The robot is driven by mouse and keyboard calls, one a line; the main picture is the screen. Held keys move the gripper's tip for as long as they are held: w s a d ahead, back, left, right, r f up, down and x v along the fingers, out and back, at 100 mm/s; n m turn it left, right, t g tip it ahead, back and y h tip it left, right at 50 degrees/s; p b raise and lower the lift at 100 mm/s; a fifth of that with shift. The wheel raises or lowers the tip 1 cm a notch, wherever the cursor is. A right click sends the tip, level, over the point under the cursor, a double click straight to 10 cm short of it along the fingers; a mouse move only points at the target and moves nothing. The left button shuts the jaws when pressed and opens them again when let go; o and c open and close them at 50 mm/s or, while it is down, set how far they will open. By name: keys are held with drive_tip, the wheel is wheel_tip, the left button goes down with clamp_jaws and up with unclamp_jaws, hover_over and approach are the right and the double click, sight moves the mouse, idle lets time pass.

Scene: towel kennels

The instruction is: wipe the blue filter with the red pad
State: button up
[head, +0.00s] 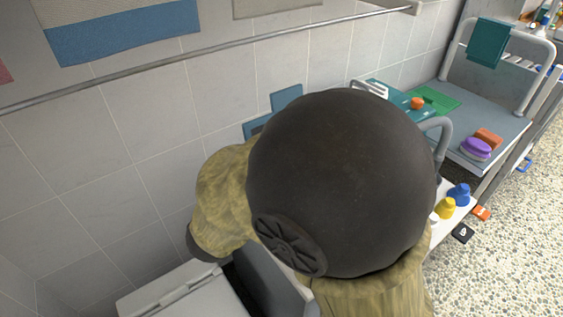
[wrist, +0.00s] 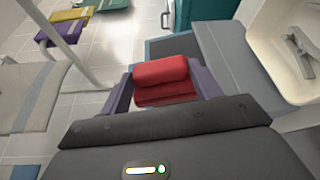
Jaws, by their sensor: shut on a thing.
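The red pad (wrist: 160,72) is a rounded red block between the two purple-grey fingers of my gripper (wrist: 162,82) in the wrist view. My gripper is shut on it. A blue-grey surface (wrist: 158,47) shows just beyond the pad; I cannot tell whether the pad touches it. In the head view my arm hides the gripper and the pad. Two flat blue pieces stand by the wall there, one upper (head: 287,96) and one lower (head: 256,125), partly behind my arm. I cannot tell which blue thing is the filter.
A grey rail (head: 190,54) runs along the tiled wall. At the right, a grey bench (head: 478,118) carries a purple brush-like thing (head: 475,149) and an orange block (head: 488,138). Yellow (head: 445,208) and blue (head: 459,194) items stand nearer. In the wrist view, a pale basin (wrist: 283,50) is at right.

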drive_tip(key=shift+s, duration=0.1)
drive_tip(key=shift+s+d+r, duration=0.15)
drive_tip(key=shift+s+d, duration=0.3)
drive_tip(key=shift+s, duration=0.15)
drive_tip(key=shift+s+d+r, duration=0.15)
drive_tip(key=shift+s+d, duration=0.25)
drive_tip(key=shift+s, duration=0.15)
